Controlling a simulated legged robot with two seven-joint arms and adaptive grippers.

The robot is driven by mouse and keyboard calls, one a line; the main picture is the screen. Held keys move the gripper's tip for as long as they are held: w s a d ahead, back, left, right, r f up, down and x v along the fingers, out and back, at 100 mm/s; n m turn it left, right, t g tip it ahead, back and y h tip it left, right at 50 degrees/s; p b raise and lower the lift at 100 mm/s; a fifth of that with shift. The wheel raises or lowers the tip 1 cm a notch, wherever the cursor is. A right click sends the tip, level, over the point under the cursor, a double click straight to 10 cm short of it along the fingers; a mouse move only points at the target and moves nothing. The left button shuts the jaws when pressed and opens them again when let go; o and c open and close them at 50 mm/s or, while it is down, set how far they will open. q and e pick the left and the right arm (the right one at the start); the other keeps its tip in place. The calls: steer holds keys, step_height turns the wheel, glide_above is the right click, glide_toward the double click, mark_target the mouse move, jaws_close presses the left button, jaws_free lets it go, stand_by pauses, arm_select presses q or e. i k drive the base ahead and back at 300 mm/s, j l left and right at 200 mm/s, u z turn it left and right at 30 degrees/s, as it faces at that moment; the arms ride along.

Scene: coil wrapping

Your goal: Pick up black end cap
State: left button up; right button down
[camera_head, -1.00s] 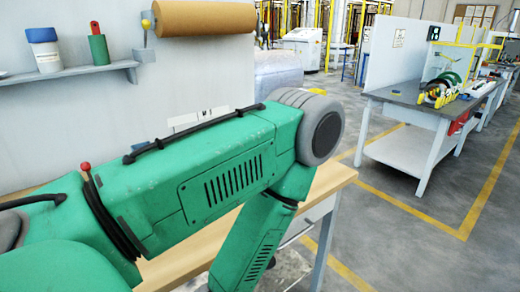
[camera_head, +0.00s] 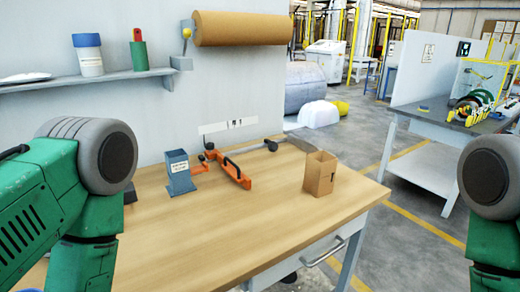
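I cannot make out the black end cap for certain. A small dark object (camera_head: 130,193) shows partly from behind my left arm at the left of the wooden table (camera_head: 230,228), too hidden to identify. Only the green upper links and grey elbow joints of my arms show, at the left and right edges. Neither gripper is in view, so I cannot see their fingers or where they are relative to the table.
On the table stand a blue-grey holder (camera_head: 180,174), an orange tool (camera_head: 237,172) and an open cardboard box (camera_head: 320,174). The front middle is clear. A wall shelf (camera_head: 120,76) holds a white jar (camera_head: 88,56) and a green cylinder (camera_head: 138,56). Another workbench (camera_head: 425,118) stands right.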

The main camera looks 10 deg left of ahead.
mark_target(272, 146)
steer(key=u, duration=0.15)
steer(key=i+l+z, duration=0.1)
steer(key=l, duration=0.15)
steer(key=i+l+z, duration=0.15)
steer(key=l, duration=0.15)
steer(key=i+l+z, duration=0.3)
steer(key=l+z, duration=0.2)
steer(key=i+l+z, duration=0.35)
steer(key=z, duration=0.15)
steer(key=i+l+z, duration=0.35)
steer(key=z, duration=0.15)
steer(key=i+u, duration=0.25)
steer(key=i, duration=0.3)
steer(key=i+l+u, duration=0.25)
steer(key=i, duration=0.25)
steer(key=i+l+u, duration=0.25)
steer(key=i, duration=0.3)
steer(key=i+j+u, duration=0.1)
steer(key=i+u, duration=0.15)
steer(key=u, duration=0.2)
steer(key=i+u, duration=0.25)
steer(key=u, duration=0.15)
steer(key=i+u, duration=0.25)
steer(key=u, duration=0.2)
steer(key=i+l+u, duration=0.2)
steer(key=u, duration=0.25)
steer(key=i+l+u, duration=0.2)
steer(key=u, duration=0.25)
steer(key=i+l, duration=0.05)
steer(key=i, duration=0.05)
